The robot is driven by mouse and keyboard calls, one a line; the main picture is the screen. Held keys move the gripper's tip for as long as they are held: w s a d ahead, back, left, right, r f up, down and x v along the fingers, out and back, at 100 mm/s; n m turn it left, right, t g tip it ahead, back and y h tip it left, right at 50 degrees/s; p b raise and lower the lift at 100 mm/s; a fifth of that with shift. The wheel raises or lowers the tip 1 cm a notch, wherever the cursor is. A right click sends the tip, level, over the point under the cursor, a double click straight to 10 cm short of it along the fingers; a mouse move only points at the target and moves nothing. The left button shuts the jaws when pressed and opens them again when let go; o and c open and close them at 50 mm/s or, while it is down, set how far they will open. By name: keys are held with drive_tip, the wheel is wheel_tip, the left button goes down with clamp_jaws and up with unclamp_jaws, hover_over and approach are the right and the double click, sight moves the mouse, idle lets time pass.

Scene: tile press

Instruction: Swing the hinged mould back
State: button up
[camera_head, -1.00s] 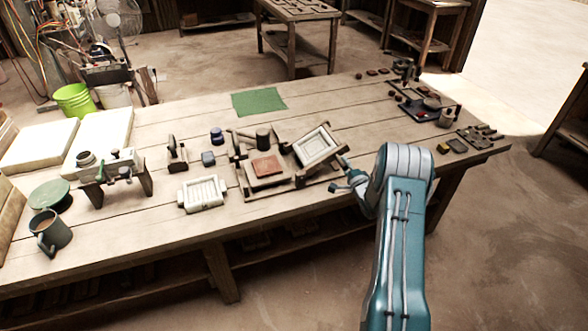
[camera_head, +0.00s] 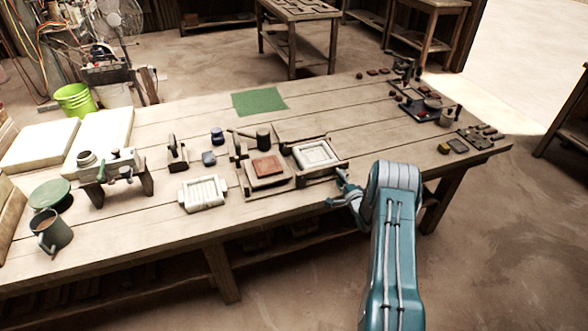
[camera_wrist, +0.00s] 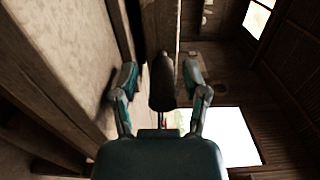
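The hinged mould (camera_head: 316,153), a pale frame with a dark wooden surround, lies about flat on the right side of the tile press (camera_head: 282,183). A reddish-brown tile (camera_head: 267,167) lies uncovered on the press's base, left of the mould. My gripper (camera_head: 336,189) is low at the table's front edge, just in front of the mould. In the wrist view, a dark rounded handle (camera_wrist: 162,82) stands between my two fingers, with a visible gap on each side. The fingers are apart and not closed on it.
A dark mallet-like tool (camera_head: 262,136) lies behind the tile. A green cloth (camera_head: 259,101) lies behind. Small tools and a dark tray (camera_head: 430,115) are at the far right. The tabletop between is clear.

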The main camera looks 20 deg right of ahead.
drive_tip(key=shift+s+d, duration=0.1)
drive_tip(key=shift+d, duration=0.05)
drive_tip(key=shift+s, duration=0.3)
drive_tip(key=s, duration=0.7)
drive_tip(key=shift+s, duration=0.15)
